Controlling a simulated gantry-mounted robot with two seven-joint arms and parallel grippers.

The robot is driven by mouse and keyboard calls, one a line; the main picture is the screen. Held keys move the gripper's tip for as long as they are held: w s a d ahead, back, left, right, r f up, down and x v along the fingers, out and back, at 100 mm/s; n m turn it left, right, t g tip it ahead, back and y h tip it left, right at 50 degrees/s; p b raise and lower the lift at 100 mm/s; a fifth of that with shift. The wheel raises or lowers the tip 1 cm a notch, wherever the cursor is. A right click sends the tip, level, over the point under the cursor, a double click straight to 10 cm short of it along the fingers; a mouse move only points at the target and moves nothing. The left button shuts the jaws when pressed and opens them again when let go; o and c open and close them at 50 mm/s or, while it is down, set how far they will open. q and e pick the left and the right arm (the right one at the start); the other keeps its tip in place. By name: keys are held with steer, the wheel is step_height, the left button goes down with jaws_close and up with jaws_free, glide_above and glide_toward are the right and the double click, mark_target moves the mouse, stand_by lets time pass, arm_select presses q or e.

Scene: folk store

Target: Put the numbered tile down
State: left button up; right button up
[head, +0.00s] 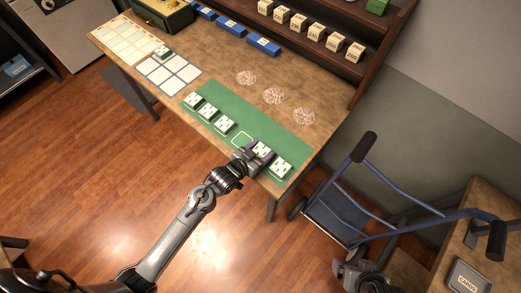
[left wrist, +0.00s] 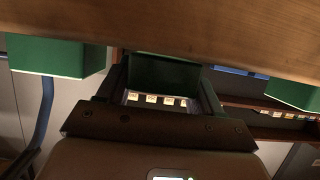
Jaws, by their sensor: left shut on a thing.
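My left gripper (head: 258,151) is shut on a green-backed tile with a white, marked face (head: 260,148), at the near edge of the green mat (head: 268,129). The held tile's green side (left wrist: 165,72) shows between the fingers in the left wrist view. I cannot tell whether the tile touches the mat. An empty white outline (head: 242,139) lies just left of it. Another tile (head: 281,167) sits to its right, and several tiles (head: 208,112) stand in a row to the left. My right gripper (head: 343,270) is low in the head view, its jaws unclear.
A white card grid (head: 170,74) with one tile (head: 162,52) at its top edge lies further left. Blue racks (head: 231,26) and a shelf of number blocks (head: 316,37) stand behind. Three pale scribbled patches (head: 274,96) mark the table. A blue hand cart (head: 345,209) stands right.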

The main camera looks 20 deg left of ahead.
arm_select(q)
steer(key=shift+f, duration=0.15)
steer(key=o, duration=1.3)
steer(key=shift+c, duration=0.2)
steer(key=shift+f+b, duration=0.2)
steer(key=shift+b, duration=0.35)
steer(key=s+a+r+g+y, duration=0.1)
steer(key=s+a+r+g, duration=0.1)
steer(key=s, duration=0.6)
steer(key=s+a+r+n+g+y, duration=0.1)
steer(key=s+g, duration=0.3)
steer(key=s, duration=0.5)
steer(key=s+a+r+g+y+p, duration=0.1)
steer(key=s+a+r+g+y, duration=0.1)
steer(key=s, duration=0.7)
step_height(320, 180, up, 2)
steer(key=shift+a+r+n+g, duration=0.1)
steer(key=shift+a+n+g, duration=0.2)
steer(key=shift+a+g, duration=0.35)
